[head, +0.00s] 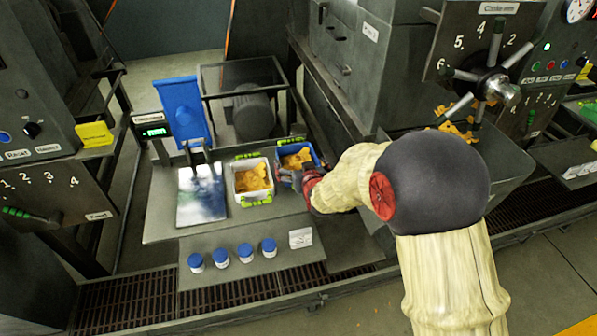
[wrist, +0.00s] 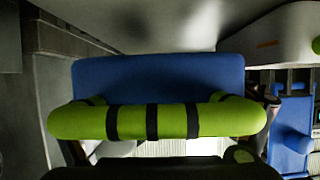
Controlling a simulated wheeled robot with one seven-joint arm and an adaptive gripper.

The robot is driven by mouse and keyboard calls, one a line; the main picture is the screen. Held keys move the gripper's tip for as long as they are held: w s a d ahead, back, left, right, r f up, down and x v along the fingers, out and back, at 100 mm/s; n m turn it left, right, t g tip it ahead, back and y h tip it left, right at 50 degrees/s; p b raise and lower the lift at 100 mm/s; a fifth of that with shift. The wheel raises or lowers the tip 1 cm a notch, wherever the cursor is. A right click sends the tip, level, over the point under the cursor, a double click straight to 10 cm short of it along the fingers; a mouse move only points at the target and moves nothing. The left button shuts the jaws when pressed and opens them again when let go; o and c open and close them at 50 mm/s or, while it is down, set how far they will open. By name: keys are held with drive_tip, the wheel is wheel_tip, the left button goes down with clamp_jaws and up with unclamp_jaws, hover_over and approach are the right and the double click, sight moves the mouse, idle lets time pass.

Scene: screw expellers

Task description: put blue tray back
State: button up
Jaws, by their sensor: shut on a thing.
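The blue tray (head: 284,178) holds orange-yellow flakes and sits at the right end of the metal stand, close beside the white tray. My gripper (head: 311,181) is at its right side, partly hidden by my arm. In the wrist view the blue tray's wall (wrist: 160,76) fills the middle, with its green, black-banded handle (wrist: 172,121) between my fingers. My gripper is shut on this handle. I cannot tell whether the tray rests on the stand or is slightly raised.
A white tray (head: 254,195) with similar flakes stands just left. Further left are a shiny metal plate (head: 201,195) and a blue upright panel (head: 182,112). Several blue-capped jars (head: 245,252) stand on the lower front shelf. A large machine (head: 350,75) rises close behind on the right.

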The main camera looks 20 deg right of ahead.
drive_tip(key=shift+w+f+b, duration=0.1)
drive_tip(key=shift+f+b, duration=0.2)
drive_tip(key=shift+f, duration=1.35)
drive_tip(key=shift+f, duration=0.1)
drive_tip(key=o, duration=1.1)
drive_tip(key=shift+f, duration=0.1)
drive_tip(key=shift+c, duration=0.2)
